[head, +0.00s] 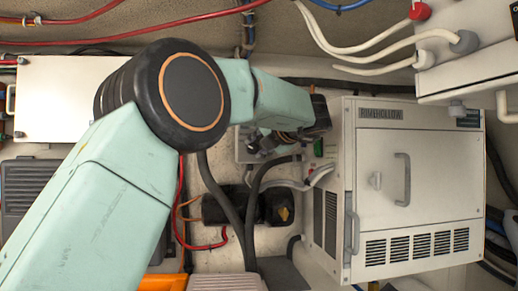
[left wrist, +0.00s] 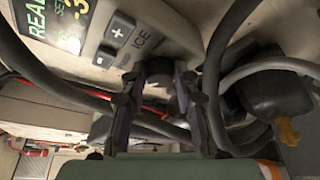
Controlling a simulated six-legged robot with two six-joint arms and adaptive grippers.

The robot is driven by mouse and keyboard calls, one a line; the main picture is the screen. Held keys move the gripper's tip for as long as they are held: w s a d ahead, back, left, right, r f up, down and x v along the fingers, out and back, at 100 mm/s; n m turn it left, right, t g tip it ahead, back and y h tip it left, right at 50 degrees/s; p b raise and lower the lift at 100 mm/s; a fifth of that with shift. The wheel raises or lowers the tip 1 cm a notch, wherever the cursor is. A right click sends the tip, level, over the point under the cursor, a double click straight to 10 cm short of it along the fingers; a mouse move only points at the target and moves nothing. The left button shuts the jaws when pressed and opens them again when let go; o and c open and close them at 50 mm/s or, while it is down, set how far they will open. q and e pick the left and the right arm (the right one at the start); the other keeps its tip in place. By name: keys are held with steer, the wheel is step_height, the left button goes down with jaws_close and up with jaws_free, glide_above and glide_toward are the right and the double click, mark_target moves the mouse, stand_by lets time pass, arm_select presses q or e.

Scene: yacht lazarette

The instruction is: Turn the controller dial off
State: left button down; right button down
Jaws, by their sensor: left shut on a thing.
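The controller (left wrist: 165,40) is a pale panel at the top of the left wrist view, with a lit display (left wrist: 60,22) and plus and minus buttons (left wrist: 119,32). My left gripper (left wrist: 163,82) has a finger on each side of the dark dial (left wrist: 174,90) below the panel's lettering and is shut on it. The dial's pointer and setting cannot be made out. In the head view, my left arm reaches to the controller (head: 242,152), and the gripper (head: 258,142) hides most of its face. My right gripper is in neither view.
A large white cabinet (head: 425,180) with handles and vents stands close to the right of the controller. Dark hoses (left wrist: 225,60) pass close beside my fingers. A black device with a yellow part (head: 280,212) sits below. A white box with thick cables (head: 470,65) is at upper right.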

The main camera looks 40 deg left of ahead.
arm_select(q)
steer(key=shift+s+f+n+h, duration=0.1)
steer(key=shift+f+n+h, duration=0.2)
steer(key=shift+f+n, duration=0.1)
steer(key=c, duration=1.5)
jaws_free()
steer(key=o, duration=0.5)
steer(key=shift+s+r, duration=0.2)
steer(key=shift+r, duration=0.1)
steer(key=shift+w, duration=0.1)
steer(key=shift+w+d, duration=0.1)
steer(key=v, duration=1.1)
steer(key=shift+s+d, duration=0.2)
steer(key=shift+d, duration=0.15)
steer(key=shift+d+r, duration=0.1)
steer(key=shift+r, duration=0.05)
